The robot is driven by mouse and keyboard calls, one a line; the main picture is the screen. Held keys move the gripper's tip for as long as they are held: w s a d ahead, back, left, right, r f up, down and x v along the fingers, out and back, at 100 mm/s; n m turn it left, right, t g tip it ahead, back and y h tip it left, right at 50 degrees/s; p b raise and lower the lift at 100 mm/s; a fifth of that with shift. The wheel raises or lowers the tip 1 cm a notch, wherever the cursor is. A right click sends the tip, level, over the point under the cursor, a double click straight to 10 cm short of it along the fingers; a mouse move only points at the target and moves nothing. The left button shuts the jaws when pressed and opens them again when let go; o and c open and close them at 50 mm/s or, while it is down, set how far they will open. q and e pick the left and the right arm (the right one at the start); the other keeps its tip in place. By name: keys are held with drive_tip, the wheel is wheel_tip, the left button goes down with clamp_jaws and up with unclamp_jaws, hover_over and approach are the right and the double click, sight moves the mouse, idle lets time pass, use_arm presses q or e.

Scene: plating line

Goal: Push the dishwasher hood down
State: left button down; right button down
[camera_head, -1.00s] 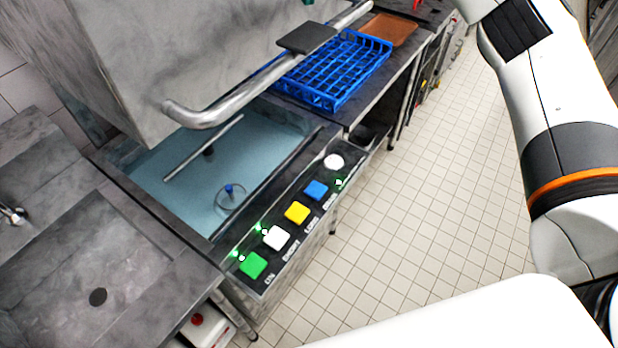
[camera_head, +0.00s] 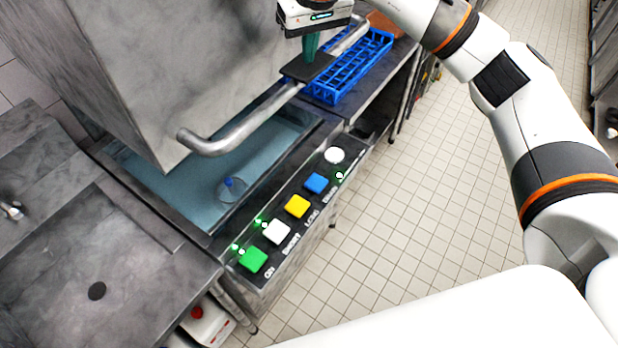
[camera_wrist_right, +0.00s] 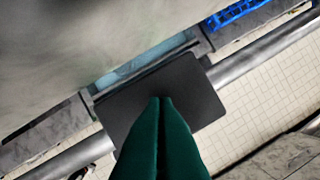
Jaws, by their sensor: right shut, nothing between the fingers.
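The dishwasher hood (camera_head: 190,60) is a large grey metal box at the upper left in the head view, raised a little above the wash basin (camera_head: 205,190). A round metal handle bar (camera_head: 245,125) runs along its front, with a flat dark pad (camera_head: 308,68) on it. My right gripper (camera_head: 311,58) has green fingers, shut and empty, pointing down at the pad. In the right wrist view the closed fingertips (camera_wrist_right: 160,100) lie over the dark pad (camera_wrist_right: 185,90) and seem to touch it. My left gripper is not in view.
A blue dish rack (camera_head: 350,75) stands on the counter beyond the basin. A control panel with green (camera_head: 253,259), white, yellow and blue buttons faces the front. A sink (camera_head: 75,270) is at the left. The tiled floor (camera_head: 420,190) at the right is clear.

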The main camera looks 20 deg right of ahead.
wheel_tip(320, 180, down, 34)
drive_tip(key=b, duration=2.4)
drive_tip(key=shift+r, duration=0.35)
drive_tip(key=s+d+r, duration=0.5)
drive_tip(key=s+d, duration=0.3)
drive_tip(key=s, duration=0.2)
drive_tip(key=shift+s+b, duration=0.15)
drive_tip(key=shift+b, duration=0.2)
